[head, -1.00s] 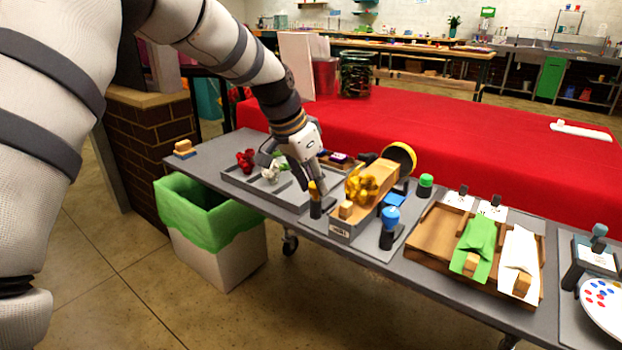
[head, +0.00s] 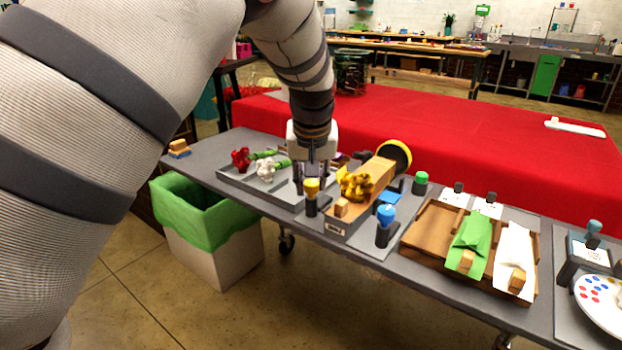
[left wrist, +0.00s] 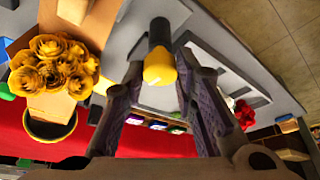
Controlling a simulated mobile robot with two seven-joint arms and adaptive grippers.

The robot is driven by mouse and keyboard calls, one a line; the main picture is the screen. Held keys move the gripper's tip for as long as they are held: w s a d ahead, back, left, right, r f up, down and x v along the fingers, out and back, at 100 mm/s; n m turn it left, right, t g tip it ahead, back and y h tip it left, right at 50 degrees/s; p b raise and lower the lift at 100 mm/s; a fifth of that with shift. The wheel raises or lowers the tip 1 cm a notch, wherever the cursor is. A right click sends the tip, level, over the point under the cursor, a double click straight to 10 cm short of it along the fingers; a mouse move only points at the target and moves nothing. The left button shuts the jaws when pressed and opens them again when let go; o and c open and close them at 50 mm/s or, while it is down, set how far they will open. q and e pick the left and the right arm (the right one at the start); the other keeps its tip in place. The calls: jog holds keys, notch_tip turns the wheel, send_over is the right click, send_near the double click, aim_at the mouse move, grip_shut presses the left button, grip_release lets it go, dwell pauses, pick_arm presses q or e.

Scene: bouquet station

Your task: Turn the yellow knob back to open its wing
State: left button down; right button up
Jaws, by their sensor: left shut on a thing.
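The yellow knob (head: 312,187) stands on a dark post at the left side of a wooden holder (head: 372,178) with yellow paper flowers (head: 355,184). My left gripper (head: 311,177) points down at the knob from above. In the left wrist view the yellow knob (left wrist: 159,68) lies between the two fingertips, and my left gripper (left wrist: 160,78) is shut on it. The blue knob (head: 386,214) stands on another dark post to the right of the holder. I cannot make out the yellow knob's wing clearly. My right gripper is not in view.
A grey tray (head: 232,176) with red and white flowers lies left of the gripper. A green-lined bin (head: 190,205) stands before the table. A wooden tray (head: 424,238) with green and white wraps lies right. A black disc with a yellow rim (head: 394,157) rises behind the holder.

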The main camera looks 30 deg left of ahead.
pick_arm(q)
jog(key=shift+f+n+g, duration=0.1)
jog(key=shift+n+g, duration=0.2)
jog(key=shift+n, duration=0.5)
jog(key=shift+y, duration=0.3)
jog(key=c, duration=1.3)
grip_release()
jog(key=v, duration=1.2)
